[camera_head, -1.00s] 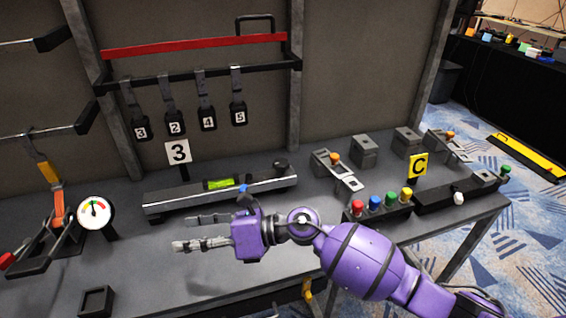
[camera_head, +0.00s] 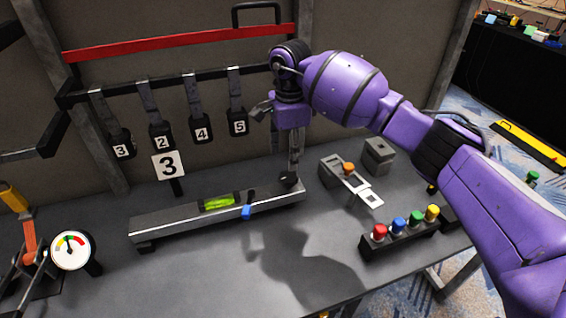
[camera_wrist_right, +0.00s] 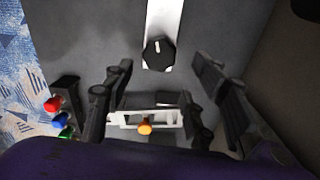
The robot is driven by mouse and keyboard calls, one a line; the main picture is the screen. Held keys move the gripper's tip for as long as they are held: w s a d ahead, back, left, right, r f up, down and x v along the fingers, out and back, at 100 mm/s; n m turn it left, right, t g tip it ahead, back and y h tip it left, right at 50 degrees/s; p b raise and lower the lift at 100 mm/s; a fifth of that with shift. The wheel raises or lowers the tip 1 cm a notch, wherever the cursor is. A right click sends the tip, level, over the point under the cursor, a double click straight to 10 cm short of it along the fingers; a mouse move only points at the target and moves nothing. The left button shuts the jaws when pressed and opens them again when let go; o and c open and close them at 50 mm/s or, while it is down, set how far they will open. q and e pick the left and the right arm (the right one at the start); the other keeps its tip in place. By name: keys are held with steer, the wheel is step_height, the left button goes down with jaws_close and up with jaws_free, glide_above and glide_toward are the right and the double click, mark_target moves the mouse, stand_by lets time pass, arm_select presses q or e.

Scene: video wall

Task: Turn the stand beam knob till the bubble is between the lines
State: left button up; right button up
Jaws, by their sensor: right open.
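The stand beam (camera_head: 185,222) is a long grey bar on the bench beside the number 3 sign. Its green bubble vial (camera_head: 218,203) lies on top near the middle; the bubble against its lines is too small to tell. The black knob (camera_head: 288,180) sits at the beam's right end, and its white mark shows in the wrist view (camera_wrist_right: 158,55). My right gripper (camera_head: 278,143) is open, pointing down above the knob. In the wrist view its fingers (camera_wrist_right: 160,70) are spread, with the knob beyond and between their tips; no contact shows. My left gripper is out of view.
Hanging number tags (camera_head: 200,133) and a black rail are behind and left of my gripper. A grey block with an orange button (camera_head: 348,168) and a row of coloured buttons (camera_head: 405,228) stand to the right. A gauge (camera_head: 72,250) is at left. The bench front is clear.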

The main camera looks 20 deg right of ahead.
mark_target(289, 178)
steer(key=shift+f, duration=0.45)
steer(key=shift+s+f, duration=0.25)
steer(key=shift+f, duration=0.35)
steer(key=shift+s+f, duration=0.2)
steer(key=shift+f, duration=0.35)
step_height(289, 178, down, 4)
steer(key=shift+w+r, duration=0.1)
steer(key=shift+r, duration=0.15)
steer(key=shift+f, duration=0.35)
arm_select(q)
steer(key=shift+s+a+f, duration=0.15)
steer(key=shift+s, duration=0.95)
arm_select(e)
steer(key=shift+c, duration=0.5)
steer(key=c, duration=0.9)
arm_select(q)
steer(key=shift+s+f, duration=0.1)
arm_select(e)
steer(key=shift+f, duration=0.15)
